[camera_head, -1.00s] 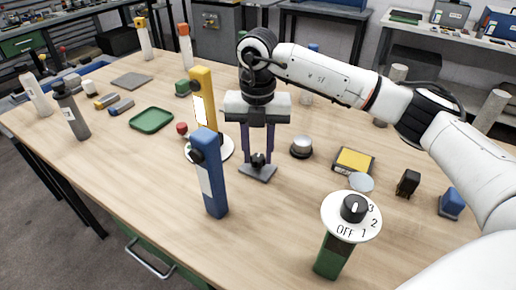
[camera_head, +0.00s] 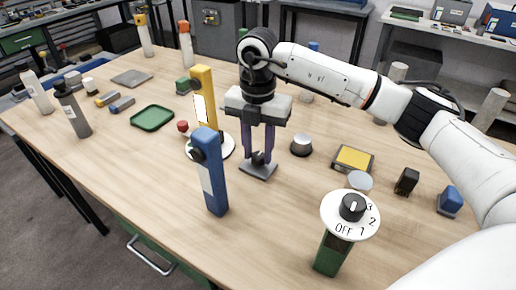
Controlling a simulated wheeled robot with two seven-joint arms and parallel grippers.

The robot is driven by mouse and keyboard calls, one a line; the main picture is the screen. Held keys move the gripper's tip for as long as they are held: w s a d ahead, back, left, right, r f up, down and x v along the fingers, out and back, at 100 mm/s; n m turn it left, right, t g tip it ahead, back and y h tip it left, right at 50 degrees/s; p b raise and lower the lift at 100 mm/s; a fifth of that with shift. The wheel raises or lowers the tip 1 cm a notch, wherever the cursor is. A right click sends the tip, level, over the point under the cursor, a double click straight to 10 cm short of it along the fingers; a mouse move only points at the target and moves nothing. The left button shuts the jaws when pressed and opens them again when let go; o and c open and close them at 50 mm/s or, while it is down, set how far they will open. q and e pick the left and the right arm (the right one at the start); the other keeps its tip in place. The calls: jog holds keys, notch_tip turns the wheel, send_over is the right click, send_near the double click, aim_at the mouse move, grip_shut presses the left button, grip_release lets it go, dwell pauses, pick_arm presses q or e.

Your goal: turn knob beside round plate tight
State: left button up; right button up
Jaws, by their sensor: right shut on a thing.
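A small black knob (camera_head: 257,158) stands on a grey square base plate (camera_head: 258,171) near the table's middle. My right gripper (camera_head: 258,157) points straight down over it, its two dark fingers shut on the knob from either side. The fingers hide part of the knob. My left gripper is not in view.
A blue upright block (camera_head: 211,178) stands close in front of the round plate. A black knob with a grey top (camera_head: 301,144) stands right of my gripper. A green post with a white numbered dial (camera_head: 338,224) stands at the front right. A green tray (camera_head: 152,118) lies left.

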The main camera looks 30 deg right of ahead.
aim_at(258, 155)
jog(key=o, duration=1)
jog(key=shift+o, duration=0.2)
jog(key=shift+r, duration=0.15)
notch_tip(258, 155, up, 10)
notch_tip(258, 155, down, 10)
jog(key=shift+f, duration=0.2)
